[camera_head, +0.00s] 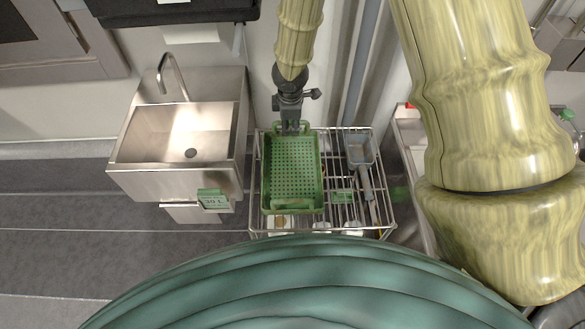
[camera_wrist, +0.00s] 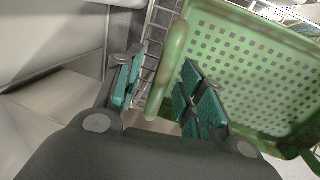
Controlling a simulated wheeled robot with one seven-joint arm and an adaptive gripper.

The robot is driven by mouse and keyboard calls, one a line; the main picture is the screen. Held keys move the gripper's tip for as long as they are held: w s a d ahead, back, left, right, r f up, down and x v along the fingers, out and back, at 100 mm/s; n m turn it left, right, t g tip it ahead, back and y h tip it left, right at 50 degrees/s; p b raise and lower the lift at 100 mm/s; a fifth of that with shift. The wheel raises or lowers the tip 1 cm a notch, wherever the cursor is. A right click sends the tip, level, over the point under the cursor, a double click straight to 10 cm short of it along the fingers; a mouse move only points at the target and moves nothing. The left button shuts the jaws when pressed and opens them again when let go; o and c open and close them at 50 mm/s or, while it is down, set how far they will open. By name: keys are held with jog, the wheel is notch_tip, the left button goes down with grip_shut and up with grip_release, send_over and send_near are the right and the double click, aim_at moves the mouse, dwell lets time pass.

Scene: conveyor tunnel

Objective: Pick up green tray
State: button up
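The green tray (camera_head: 292,172), shallow with a perforated bottom, rests on top of a wire rack in the head view. My gripper (camera_head: 291,126) points down at the tray's far end. In the wrist view the tray (camera_wrist: 255,75) fills the upper right, with its rounded end rim running between the fingers. My gripper (camera_wrist: 160,82) is open there, one finger on the left outside the rim and the other on the tray's inner side. A gap shows between the left finger and the rim. Whether the right finger touches the tray is unclear.
The wire rack (camera_head: 385,215) also holds a small grey container (camera_head: 360,150) with a handle, right of the tray. A steel sink (camera_head: 185,135) with a tap stands close on the left. The wall is just behind the rack. Grey floor (camera_head: 60,220) lies open at the left.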

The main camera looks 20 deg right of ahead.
jog(key=shift+c, duration=0.5)
grip_shut()
jog(key=shift+r, duration=0.15)
notch_tip(320, 180, up, 10)
jog(key=shift+f, duration=0.1)
